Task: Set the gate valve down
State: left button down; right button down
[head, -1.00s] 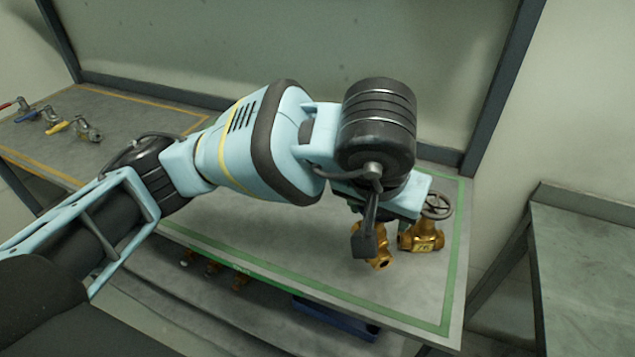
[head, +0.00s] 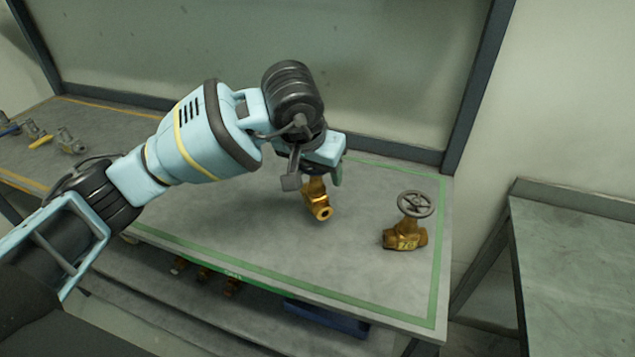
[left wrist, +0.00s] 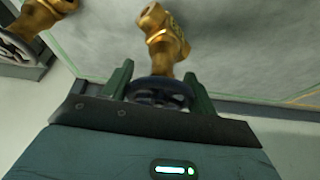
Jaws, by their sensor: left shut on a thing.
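A brass gate valve (head: 318,205) hangs below my left gripper (head: 318,172) in the head view, over the middle of the green-bordered tabletop (head: 270,232). In the left wrist view my left gripper (left wrist: 160,88) is shut on this valve's dark handwheel, and the brass body (left wrist: 163,35) points away from the fingers. I cannot tell whether the body touches the table. A second brass gate valve (head: 406,238) with a grey handwheel and yellow label stands upright to the right, apart from the held one. My right gripper is not in view.
Several small lever-handled valves (head: 68,141) lie on the yellow-lined table area at far left. More brass fittings (head: 204,273) and a blue thing (head: 325,317) sit below the table's front edge. A grey panel stands behind. A separate bench (head: 575,260) is at right.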

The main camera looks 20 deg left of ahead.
aim_at(317, 183)
pick_arm(q)
notch_tip(317, 183, down, 3)
jog(key=shift+d+f, duration=0.1)
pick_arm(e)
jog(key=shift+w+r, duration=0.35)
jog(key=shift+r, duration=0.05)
pick_arm(q)
jog(key=shift+f, duration=0.15)
jog(key=shift+c, duration=2.2)
grip_release()
jog(key=shift+s, duration=0.1)
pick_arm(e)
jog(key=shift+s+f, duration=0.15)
pick_arm(q)
jog(key=shift+r, duration=0.25)
jog(key=v, duration=1.1)
jog(key=shift+s+r+p, duration=0.15)
jog(key=shift+r+p, duration=0.15)
jog(key=shift+r, duration=0.05)
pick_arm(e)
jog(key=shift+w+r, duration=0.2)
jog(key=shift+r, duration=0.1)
